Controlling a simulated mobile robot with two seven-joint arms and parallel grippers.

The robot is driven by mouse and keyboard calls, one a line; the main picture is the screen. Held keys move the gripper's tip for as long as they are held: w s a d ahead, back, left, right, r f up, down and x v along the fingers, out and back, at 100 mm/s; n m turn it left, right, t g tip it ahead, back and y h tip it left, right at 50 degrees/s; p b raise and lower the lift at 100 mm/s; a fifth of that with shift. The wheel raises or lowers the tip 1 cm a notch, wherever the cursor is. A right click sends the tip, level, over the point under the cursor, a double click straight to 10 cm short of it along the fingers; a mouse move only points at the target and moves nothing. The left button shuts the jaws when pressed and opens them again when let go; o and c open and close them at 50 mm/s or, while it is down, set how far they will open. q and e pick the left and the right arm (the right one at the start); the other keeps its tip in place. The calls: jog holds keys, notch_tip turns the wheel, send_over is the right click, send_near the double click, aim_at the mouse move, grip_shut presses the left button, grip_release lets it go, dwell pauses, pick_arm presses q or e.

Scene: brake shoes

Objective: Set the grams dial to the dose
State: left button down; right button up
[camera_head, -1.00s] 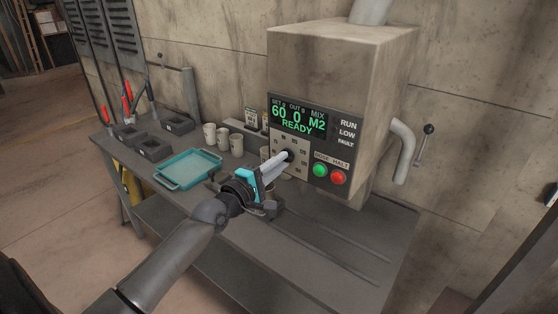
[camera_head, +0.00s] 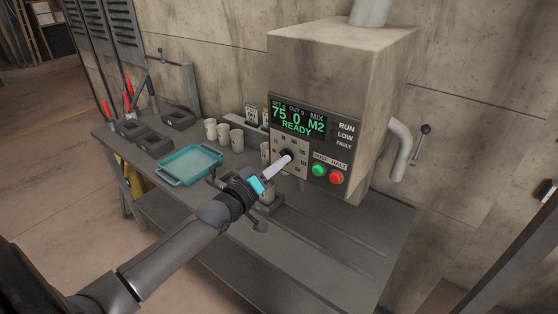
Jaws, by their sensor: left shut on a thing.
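The dispenser box (camera_head: 335,75) stands at the back of the bench with a dark control panel. Its green display (camera_head: 298,119) reads SET 75, OUT 0, MIX M2 and READY. The green dose button (camera_head: 319,170) and red halt button (camera_head: 336,177) are to the right of the dial. My right gripper is not in view.
A teal tray (camera_head: 189,166) lies on the bench (camera_head: 330,255) left of my arm. Several pale cups (camera_head: 223,134) stand behind it, and dark bins (camera_head: 153,143) are farther left. A lever (camera_head: 421,145) sticks out right of the box. The bench's front right is clear.

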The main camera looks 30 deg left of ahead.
pick_arm(q)
jog(key=shift+a+r+m+p, duration=0.15)
jog(key=shift+m+p, duration=0.2)
jog(key=shift+m, duration=4.45)
jog(key=shift+a+f+m+p, duration=0.1)
jog(key=shift+m+p, duration=0.25)
jog(key=shift+m, duration=4.45)
jog(key=shift+a+r+m+p, duration=0.15)
jog(key=shift+m+p, duration=0.2)
jog(key=shift+m, duration=4.45)
jog(key=c, duration=0.9)
grip_release()
